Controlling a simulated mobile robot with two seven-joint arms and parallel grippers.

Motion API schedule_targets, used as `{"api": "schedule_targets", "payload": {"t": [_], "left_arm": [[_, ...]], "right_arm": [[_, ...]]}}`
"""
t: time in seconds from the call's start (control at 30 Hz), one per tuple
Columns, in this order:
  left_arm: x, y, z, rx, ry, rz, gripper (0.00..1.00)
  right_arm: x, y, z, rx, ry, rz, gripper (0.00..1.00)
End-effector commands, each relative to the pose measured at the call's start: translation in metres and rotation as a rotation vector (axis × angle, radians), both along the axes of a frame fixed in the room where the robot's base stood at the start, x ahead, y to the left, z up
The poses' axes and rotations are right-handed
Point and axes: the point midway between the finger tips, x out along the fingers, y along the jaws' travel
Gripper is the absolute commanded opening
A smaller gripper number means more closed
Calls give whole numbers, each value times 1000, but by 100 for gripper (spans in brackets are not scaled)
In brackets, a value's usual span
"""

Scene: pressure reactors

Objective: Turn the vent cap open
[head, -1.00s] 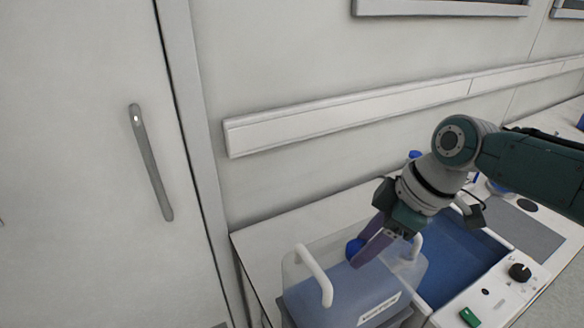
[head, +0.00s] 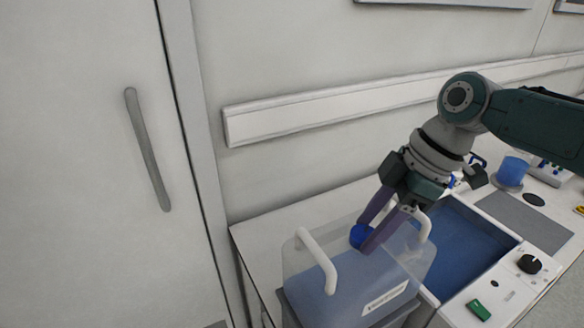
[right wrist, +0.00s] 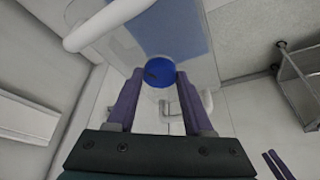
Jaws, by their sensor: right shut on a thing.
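The blue vent cap (head: 358,236) sits on top of a clear container (head: 372,268) holding blue liquid, with a white label on its front. My right gripper (head: 370,240) reaches down from the right with its two purple fingers on either side of the cap, shut on it. In the right wrist view the round blue cap (right wrist: 159,71) lies between the ends of the fingers (right wrist: 159,80).
White handles (head: 318,262) stand up on the container's lid. A blue basin (head: 452,250) and a panel with a black knob (head: 529,264) and green switch (head: 479,310) lie to the right. A blue beaker (head: 512,171) stands farther back. A grey door handle (head: 147,150) is at left.

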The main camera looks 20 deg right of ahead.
Motion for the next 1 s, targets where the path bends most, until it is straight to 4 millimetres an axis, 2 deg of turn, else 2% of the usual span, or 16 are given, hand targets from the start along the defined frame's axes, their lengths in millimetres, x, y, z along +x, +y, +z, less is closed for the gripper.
{"api": "schedule_targets", "payload": {"t": [0.07,0.1,0.33,0.67,0.77,1.0], "left_arm": [[0,0,0,1,0,-1,47],[0,0,0,1,0,-1,47],[0,0,0,0,0,0,47],[0,-1,0,-4,1,2,47],[0,-2,1,-7,0,4,47],[0,-2,-3,-9,0,6,47]], "right_arm": [[0,0,-1,-2,0,0,0],[0,0,-1,-2,0,0,55],[0,0,-1,-1,0,-1,81],[0,-2,3,-1,-2,-1,82],[-2,-6,14,-2,-2,-2,82],[-11,-22,57,-3,-4,-1,82]]}}
